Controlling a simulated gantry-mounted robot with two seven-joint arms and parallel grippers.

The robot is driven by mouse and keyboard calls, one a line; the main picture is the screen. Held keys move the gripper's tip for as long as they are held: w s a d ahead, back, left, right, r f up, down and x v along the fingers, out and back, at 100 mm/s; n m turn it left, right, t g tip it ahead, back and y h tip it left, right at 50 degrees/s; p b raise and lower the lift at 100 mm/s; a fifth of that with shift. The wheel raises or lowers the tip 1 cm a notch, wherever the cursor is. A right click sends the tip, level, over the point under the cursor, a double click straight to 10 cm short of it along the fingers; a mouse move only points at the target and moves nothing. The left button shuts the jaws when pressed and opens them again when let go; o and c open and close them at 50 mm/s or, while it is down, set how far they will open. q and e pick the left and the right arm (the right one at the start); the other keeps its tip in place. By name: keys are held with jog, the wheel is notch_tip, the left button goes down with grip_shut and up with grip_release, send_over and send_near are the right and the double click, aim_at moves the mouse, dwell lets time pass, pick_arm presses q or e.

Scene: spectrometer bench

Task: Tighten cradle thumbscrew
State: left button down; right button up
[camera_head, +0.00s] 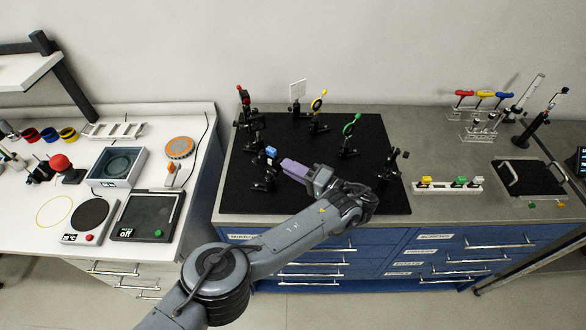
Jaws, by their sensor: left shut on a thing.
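A small black mount (261,184) with a blue block (271,152) on top stands on the black breadboard (340,200), left of its middle. I take this mount for the cradle. My left gripper (283,163), with a purple section behind its tips, reaches in from the lower right, its tips against the mount's right side just below the blue block. It is shut on a small part there, apparently the cradle thumbscrew, which the fingers hide. How far the screw is turned cannot be seen. My right gripper is not in view.
A white rack (447,188) with coloured blocks lies right of the board. A white bench (60,232) with instruments is at left. The board's front middle lies under my arm.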

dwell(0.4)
pick_arm(q)
jog(key=c, duration=1.1)
grip_release()
jog(key=shift+d, duration=0.1)
